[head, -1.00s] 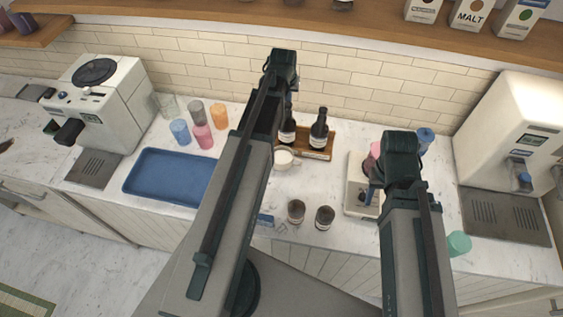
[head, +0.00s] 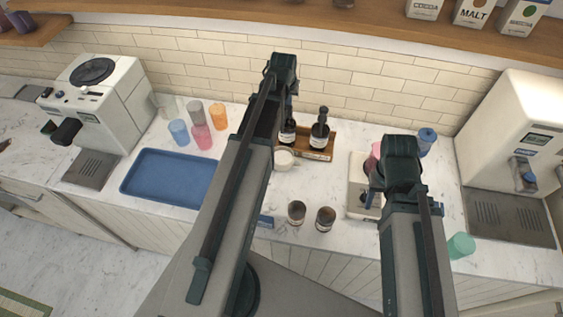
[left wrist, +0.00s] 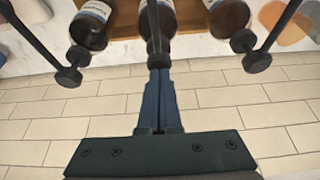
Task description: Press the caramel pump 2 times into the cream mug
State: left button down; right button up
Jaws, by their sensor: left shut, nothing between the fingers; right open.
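Dark syrup bottles with black pumps stand in a wooden rack (head: 318,156) by the back wall. Two show in the head view, the right one (head: 319,136) clearly and the other (head: 288,133) partly behind my left arm. The left wrist view shows three; I cannot read which is caramel. My left gripper (left wrist: 158,70) is shut and empty, its tips at the head of the middle pump (left wrist: 153,40), seemingly touching it. The cream mug (head: 284,160) stands in front of the rack, partly behind my left arm. My right gripper (head: 403,160) is over the right counter; its fingers are hidden.
Two dark cups (head: 325,217) stand at the counter's front. A pale box (head: 360,210) is beside my right gripper. A blue tray (head: 165,178) and coloured cups (head: 201,136) lie left. Machines stand at both ends (head: 112,100) (head: 515,130).

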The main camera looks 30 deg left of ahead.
pick_arm(q)
jog(key=shift+r+p, duration=1.2)
jog(key=shift+r, duration=0.05)
jog(key=shift+r, duration=0.1)
notch_tip(320, 180, up, 6)
jog(key=p, duration=0.6)
